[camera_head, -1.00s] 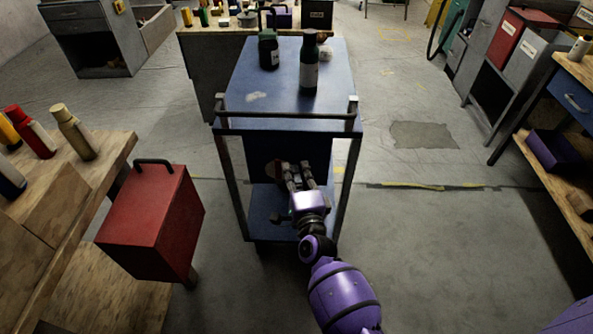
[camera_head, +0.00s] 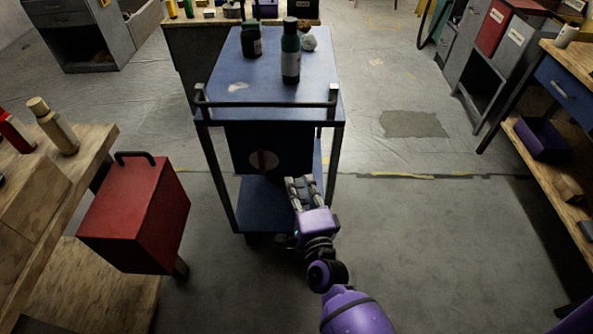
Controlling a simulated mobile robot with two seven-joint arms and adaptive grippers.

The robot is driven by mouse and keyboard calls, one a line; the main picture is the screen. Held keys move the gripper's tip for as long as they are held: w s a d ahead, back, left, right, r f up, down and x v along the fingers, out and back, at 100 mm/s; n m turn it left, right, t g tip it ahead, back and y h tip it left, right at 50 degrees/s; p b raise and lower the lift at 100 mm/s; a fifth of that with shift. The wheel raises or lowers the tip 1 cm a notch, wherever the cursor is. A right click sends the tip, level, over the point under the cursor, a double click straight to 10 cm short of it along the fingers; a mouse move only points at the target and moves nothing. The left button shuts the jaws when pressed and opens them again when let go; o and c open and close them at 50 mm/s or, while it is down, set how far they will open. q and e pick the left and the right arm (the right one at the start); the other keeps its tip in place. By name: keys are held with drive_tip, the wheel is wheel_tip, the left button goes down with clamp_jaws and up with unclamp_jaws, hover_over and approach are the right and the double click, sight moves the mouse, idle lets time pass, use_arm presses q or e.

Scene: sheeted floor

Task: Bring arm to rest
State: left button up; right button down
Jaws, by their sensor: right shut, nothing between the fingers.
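My right gripper (camera_head: 300,186) is purple and grey. It reaches forward from the bottom of the head view, low in front of the blue cart (camera_head: 224,107). The purple right arm (camera_head: 352,312) runs down to the bottom edge. My left gripper is not in this view.
Two dark bottles (camera_head: 291,55) (camera_head: 251,40) stand on the cart top. A red box (camera_head: 138,218) is at the left beside a wooden bench (camera_head: 92,150) with bottles. Shelving (camera_head: 570,100) stands at the right. Grey floor (camera_head: 440,240) is open right of the arm.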

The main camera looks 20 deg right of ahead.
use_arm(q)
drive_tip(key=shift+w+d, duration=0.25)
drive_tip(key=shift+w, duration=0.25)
use_arm(e)
drive_tip(key=shift+s, duration=0.75)
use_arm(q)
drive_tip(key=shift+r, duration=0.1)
use_arm(e)
drive_tip(key=shift+d, duration=0.1)
